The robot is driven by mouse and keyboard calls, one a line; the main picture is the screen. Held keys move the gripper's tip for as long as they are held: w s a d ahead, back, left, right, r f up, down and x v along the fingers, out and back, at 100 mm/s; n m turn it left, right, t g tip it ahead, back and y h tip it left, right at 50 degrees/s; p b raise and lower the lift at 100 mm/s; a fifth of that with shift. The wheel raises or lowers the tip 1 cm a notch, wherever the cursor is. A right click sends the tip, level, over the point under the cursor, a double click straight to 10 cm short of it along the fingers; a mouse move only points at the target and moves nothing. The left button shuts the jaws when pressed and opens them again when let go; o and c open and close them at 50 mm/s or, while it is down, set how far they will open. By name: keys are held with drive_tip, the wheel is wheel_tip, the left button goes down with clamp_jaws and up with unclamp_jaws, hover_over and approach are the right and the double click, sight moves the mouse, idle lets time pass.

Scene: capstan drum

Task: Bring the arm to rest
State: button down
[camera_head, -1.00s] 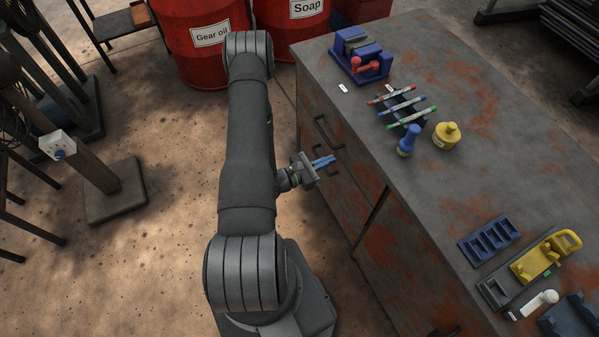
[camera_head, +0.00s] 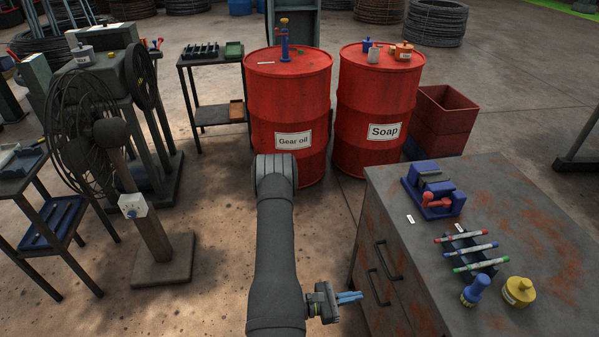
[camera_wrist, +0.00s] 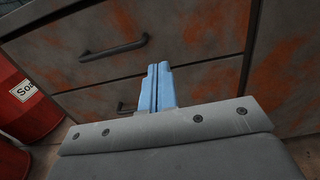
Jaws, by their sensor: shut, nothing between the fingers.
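My gripper (camera_head: 349,297) has blue fingers that are shut with nothing between them. In the head view it sits at the lower middle, beside the drawer front of the rusty grey workbench (camera_head: 540,232) and apart from it. In the wrist view the two blue fingers (camera_wrist: 158,87) lie side by side, pointing at the drawers. My dark arm stands folded in front of the red drums, and its lower part is cut off by the bottom edge of the head view.
The bench carries a blue vise (camera_head: 432,190), several markers on a rack (camera_head: 474,252), a blue bottle (camera_head: 475,290) and a yellow pot (camera_head: 518,291). Drums labelled Gear oil (camera_head: 290,110) and Soap (camera_head: 378,105) stand behind. A fan (camera_head: 100,140) stands left. Open floor lies left of my arm.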

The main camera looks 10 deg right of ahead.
sight(407, 286)
drive_tip(key=shift+d, duration=7.1)
drive_tip(key=a, duration=1.3)
drive_tip(key=shift+d, duration=0.1)
drive_tip(key=shift+d, duration=6.45)
